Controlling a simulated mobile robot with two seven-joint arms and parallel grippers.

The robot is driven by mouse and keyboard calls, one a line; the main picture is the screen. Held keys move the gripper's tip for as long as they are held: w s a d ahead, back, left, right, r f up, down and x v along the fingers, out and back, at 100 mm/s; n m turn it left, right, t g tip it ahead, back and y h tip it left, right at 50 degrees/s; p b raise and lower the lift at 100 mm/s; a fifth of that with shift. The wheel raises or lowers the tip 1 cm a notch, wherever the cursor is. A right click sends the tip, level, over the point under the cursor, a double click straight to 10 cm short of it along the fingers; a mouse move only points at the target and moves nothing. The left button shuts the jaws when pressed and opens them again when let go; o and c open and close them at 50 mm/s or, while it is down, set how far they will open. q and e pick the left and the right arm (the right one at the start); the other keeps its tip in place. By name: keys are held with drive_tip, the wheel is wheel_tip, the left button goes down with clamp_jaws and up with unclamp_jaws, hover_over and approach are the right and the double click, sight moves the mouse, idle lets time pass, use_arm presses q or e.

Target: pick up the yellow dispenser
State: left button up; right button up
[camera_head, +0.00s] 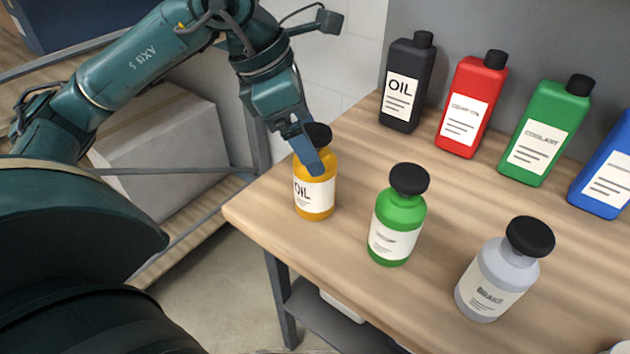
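The yellow dispenser (316,205) is an amber-yellow bottle with a white label reading "OIL" and a black cap. It stands upright on the wooden table near its left corner. My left gripper (311,165) reaches down over the bottle's top from the upper left. A blue finger overlaps the front of the bottle's shoulder and part of the cap. The other finger is hidden, so I cannot tell whether the gripper is shut on the bottle. My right gripper is out of view.
A green bottle (397,222) and a grey bottle (488,284) stand to the right on the wooden table (262,205). Black (408,80), red (470,105), green (543,130) and blue (606,172) containers line the back by the wall. Shelving with a grey box (165,150) lies left.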

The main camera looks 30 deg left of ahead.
sight(315, 181)
use_arm(q)
drive_tip(key=x, duration=0.4)
drive_tip(key=shift+w+a+f, duration=0.1)
drive_tip(key=shift+w+a, duration=0.05)
drive_tip(key=shift+a, duration=0.1)
drive_tip(key=shift+c, duration=0.3)
drive_tip(key=c, duration=1.7)
